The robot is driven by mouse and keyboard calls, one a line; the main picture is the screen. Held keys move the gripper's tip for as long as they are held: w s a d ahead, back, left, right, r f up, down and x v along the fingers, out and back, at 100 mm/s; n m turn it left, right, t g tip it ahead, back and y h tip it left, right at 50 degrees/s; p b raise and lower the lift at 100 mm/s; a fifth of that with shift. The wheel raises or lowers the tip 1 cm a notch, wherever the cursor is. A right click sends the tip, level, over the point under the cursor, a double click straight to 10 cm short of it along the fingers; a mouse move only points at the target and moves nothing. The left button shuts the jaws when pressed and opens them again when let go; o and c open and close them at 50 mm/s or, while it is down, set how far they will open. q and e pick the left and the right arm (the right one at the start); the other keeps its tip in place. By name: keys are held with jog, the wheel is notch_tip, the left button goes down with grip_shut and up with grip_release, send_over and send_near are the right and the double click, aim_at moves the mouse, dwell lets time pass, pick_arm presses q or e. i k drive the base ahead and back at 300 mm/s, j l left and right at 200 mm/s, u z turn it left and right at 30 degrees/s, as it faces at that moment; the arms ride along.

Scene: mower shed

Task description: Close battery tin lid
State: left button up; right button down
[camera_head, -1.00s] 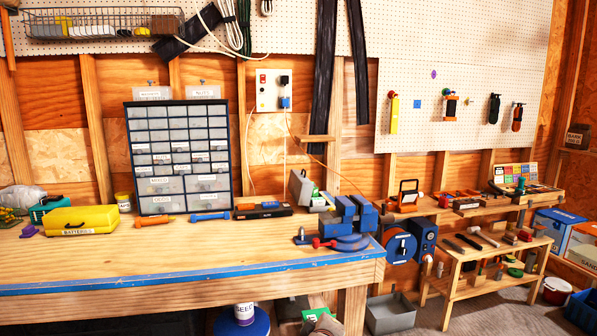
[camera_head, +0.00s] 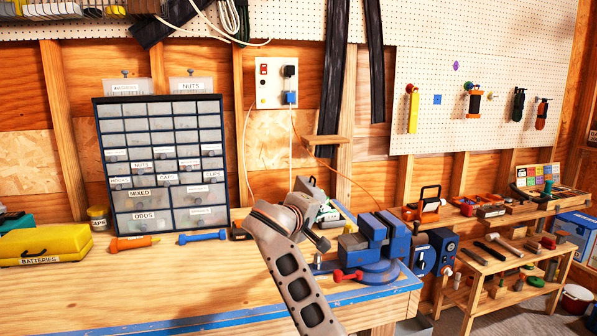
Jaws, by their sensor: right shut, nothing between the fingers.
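A yellow case (camera_head: 45,243) labelled BATTERIES lies on the bench at the far left and looks shut. A small grey tin (camera_head: 309,187) stands at the back of the bench beside the vise, its lid raised upright, with small pale and green items by it; I cannot read a label on it. My right gripper (camera_head: 320,240) is in front of this tin and hides its lower left part. The gripper is shut and empty; whether it touches the tin I cannot tell. My left gripper is out of view.
A blue vise (camera_head: 376,245) stands right of my right gripper. A drawer cabinet (camera_head: 164,165) stands at the back left. An orange tool (camera_head: 133,243) and a blue tool (camera_head: 202,237) lie before it. The front left of the bench is clear.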

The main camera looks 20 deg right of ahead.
aim_at(304, 184)
jog(key=i, duration=1.2)
